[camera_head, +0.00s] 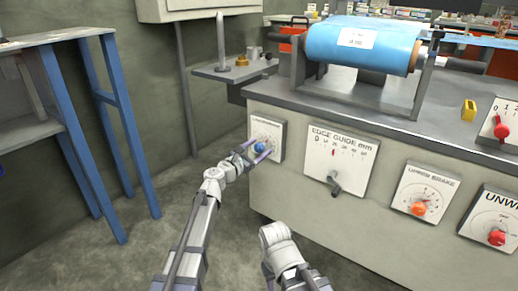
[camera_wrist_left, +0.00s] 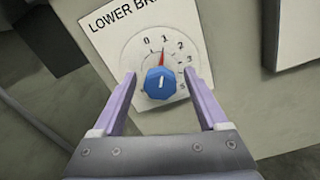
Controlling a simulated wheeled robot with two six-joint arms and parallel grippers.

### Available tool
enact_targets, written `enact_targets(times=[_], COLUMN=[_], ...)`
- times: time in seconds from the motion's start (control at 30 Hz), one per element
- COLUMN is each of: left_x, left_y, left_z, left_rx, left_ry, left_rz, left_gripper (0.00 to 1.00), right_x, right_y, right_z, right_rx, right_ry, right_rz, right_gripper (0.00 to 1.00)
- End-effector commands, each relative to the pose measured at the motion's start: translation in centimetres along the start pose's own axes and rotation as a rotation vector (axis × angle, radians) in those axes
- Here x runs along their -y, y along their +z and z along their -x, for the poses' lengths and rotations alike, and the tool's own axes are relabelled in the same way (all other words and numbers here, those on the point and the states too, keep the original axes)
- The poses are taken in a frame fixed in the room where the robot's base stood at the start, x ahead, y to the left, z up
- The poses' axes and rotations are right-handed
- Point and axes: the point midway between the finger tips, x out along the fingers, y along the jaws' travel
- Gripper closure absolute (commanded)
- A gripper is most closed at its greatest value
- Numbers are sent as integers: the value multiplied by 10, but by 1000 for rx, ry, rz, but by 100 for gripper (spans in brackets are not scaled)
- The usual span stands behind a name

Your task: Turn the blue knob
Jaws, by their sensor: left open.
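The blue knob (camera_head: 260,147) sits on a white dial plate (camera_head: 270,133) at the left end of the machine's front panel.
The edge guide plate (camera_head: 340,157) with a grey lever is right of the knob. Orange (camera_head: 418,208) and red (camera_head: 496,237) knobs sit further right. A blue roll (camera_head: 362,45) lies on the machine top. A blue-legged table (camera_head: 111,115) stands left.

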Motion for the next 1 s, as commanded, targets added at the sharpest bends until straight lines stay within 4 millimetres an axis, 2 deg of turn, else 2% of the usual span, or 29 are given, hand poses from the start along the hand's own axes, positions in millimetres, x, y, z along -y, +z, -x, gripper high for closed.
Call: enact_targets(times=[0.27, 0.9, 1.0], left_x=[0, 0, 0], left_y=[0, 0, 0], left_z=[-4, -3, -3], left_rx=[0, 0, 0], left_ry=[1, 0, 0], left_rz=[0, -1, -1], left_gripper=[24, 95, 100], right_x=[0, 0, 0], right_y=[0, 0, 0], right_z=[0, 0, 0], right_rx=[0, 0, 0], right_ry=[0, 0, 0], right_rz=[0, 0, 0], right_gripper=[50, 50, 50])
